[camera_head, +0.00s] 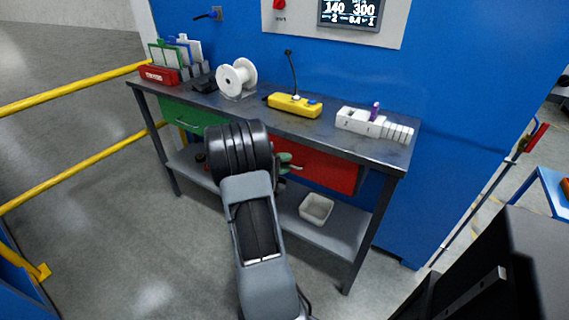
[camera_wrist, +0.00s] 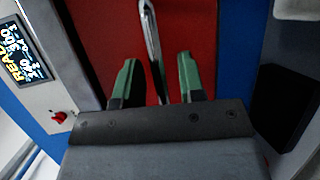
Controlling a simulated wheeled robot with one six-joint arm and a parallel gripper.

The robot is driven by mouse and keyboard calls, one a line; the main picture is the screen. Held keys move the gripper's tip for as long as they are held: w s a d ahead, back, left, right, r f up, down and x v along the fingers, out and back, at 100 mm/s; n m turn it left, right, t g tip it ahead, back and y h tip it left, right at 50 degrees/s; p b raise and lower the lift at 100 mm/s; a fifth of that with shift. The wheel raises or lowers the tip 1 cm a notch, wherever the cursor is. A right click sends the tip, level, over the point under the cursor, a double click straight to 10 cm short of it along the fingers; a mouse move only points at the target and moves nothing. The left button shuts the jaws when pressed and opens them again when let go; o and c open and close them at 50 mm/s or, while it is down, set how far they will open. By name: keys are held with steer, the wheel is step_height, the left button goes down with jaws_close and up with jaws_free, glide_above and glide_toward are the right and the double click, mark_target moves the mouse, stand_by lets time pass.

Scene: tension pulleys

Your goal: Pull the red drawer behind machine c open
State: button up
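The red drawer (camera_head: 328,172) sits under the right half of the workbench top and looks shut. Its front also fills the wrist view (camera_wrist: 90,40). A metal bar handle (camera_wrist: 152,40) runs down the drawer front in the wrist view. My gripper (camera_wrist: 159,68) has green fingertips, one on each side of the handle, with a visible gap to both. The gripper is open and holds nothing. In the head view my gripper (camera_head: 286,162) is in front of the drawer's left part, mostly hidden behind my arm.
A green drawer (camera_head: 185,117) is at the left of the bench. The bench top (camera_head: 220,103) carries a white spool (camera_head: 236,78), a yellow power strip (camera_head: 294,104) and white bins (camera_head: 373,124). A white bin (camera_head: 316,207) stands on the lower shelf. Yellow rails (camera_head: 70,92) are at left.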

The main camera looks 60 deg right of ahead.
steer(key=shift+c, duration=0.4)
jaws_close()
